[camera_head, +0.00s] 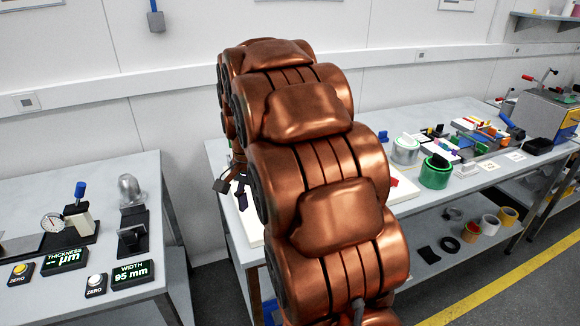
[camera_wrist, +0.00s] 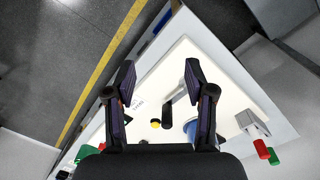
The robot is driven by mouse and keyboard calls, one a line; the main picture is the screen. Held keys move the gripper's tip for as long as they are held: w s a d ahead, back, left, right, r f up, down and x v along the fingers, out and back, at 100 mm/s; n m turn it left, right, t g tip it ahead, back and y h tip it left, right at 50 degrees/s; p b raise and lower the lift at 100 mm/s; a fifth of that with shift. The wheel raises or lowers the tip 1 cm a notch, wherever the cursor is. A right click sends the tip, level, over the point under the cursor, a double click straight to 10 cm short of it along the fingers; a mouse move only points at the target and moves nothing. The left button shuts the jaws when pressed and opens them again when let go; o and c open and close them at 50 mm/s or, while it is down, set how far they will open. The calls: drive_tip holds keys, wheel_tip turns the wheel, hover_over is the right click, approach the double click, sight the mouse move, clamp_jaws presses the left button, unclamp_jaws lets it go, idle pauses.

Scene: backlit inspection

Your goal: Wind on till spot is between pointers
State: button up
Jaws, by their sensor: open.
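In the wrist view a white board (camera_wrist: 225,85) lies below my gripper (camera_wrist: 160,82), whose two dark fingers are apart with nothing between them. Under the gap are a grey bar (camera_wrist: 176,94), a small yellow-topped knob (camera_wrist: 155,123) and a short black post (camera_wrist: 166,117). A blue rounded part (camera_wrist: 191,75) is partly hidden behind the right finger. I cannot make out a spot or pointers. In the head view my copper arm hides most of the board, and part of my gripper (camera_head: 238,190) shows left of the arm, above the board's visible edge (camera_head: 250,228).
In the wrist view a pale block (camera_wrist: 250,122) with red and green ends stands at the board's right. In the head view, a green roll (camera_head: 436,172) and several fixtures crowd the bench to the right. A separate bench (camera_head: 50,180) at left holds gauges.

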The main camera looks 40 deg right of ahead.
drive_tip(key=w+d+m, duration=0.2)
drive_tip(key=d, duration=0.4)
drive_tip(key=w+d+f+m+p, duration=0.1)
drive_tip(key=w+d+m, duration=0.1)
drive_tip(key=d, duration=0.4)
drive_tip(key=w+d+f+m+p, duration=0.1)
drive_tip(key=w+d+m, duration=0.1)
drive_tip(key=d+m, duration=0.2)
drive_tip(key=shift+w+d+t, duration=0.2)
drive_tip(key=shift+d+t, duration=0.1)
drive_tip(key=shift+d, duration=0.65)
drive_tip(key=shift+d+f, duration=0.2)
drive_tip(key=shift+f, duration=0.15)
wheel_tip(320, 180, down, 8)
drive_tip(key=shift+r+b, duration=0.1)
drive_tip(key=shift+b, duration=0.45)
drive_tip(key=shift+w, duration=0.1)
drive_tip(key=shift+c, duration=0.5)
drive_tip(key=c, duration=0.9)
drive_tip(key=shift+o, duration=0.2)
